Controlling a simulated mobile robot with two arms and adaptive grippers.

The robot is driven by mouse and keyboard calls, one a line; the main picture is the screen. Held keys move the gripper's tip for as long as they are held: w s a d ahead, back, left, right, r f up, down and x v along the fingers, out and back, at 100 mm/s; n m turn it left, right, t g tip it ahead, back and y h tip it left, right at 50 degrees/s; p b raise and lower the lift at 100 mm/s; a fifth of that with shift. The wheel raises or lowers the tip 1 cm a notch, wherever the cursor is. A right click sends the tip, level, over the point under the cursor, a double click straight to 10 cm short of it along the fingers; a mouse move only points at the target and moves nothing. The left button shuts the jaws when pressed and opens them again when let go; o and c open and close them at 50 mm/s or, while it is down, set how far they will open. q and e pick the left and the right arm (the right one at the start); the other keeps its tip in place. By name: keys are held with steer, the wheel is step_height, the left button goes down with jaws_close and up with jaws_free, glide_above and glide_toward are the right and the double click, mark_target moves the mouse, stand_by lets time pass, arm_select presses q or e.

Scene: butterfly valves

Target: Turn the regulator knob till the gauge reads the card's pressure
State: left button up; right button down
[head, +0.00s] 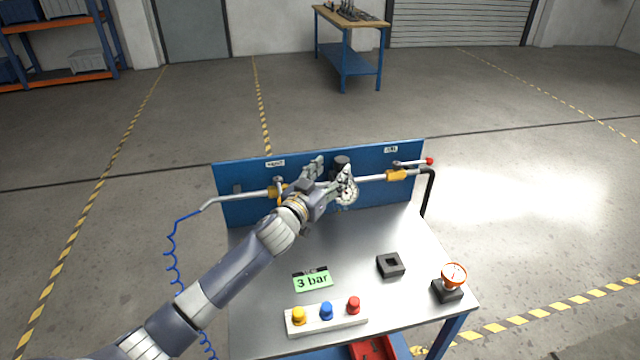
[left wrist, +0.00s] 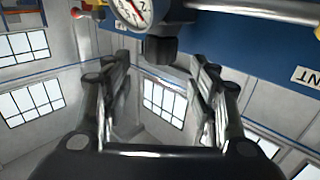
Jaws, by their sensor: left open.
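The regulator knob (head: 342,161) is dark and sits on the pipe in front of the blue back panel. It also shows in the left wrist view (left wrist: 160,50), between and just beyond my fingertips. The round white gauge (head: 347,193) is partly covered by my gripper; in the left wrist view its dial (left wrist: 133,10) is cut by the top edge, and I cannot read its value. The green card (head: 313,281) on the bench reads 3 bar. My left gripper (head: 333,171) is open at the knob, with no clear contact. My right gripper is not in view.
A strip with yellow, blue and red buttons (head: 326,319) lies at the bench front. A black square block (head: 390,264) and an orange-rimmed item on a black base (head: 447,291) stand to the right.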

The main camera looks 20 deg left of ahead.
arm_select(q)
steer(key=shift+s+a, duration=0.2)
steer(key=shift+s, duration=1.05)
steer(key=shift+s+a, duration=0.15)
steer(key=shift+s, duration=1.1)
steer(key=shift+f, duration=0.1)
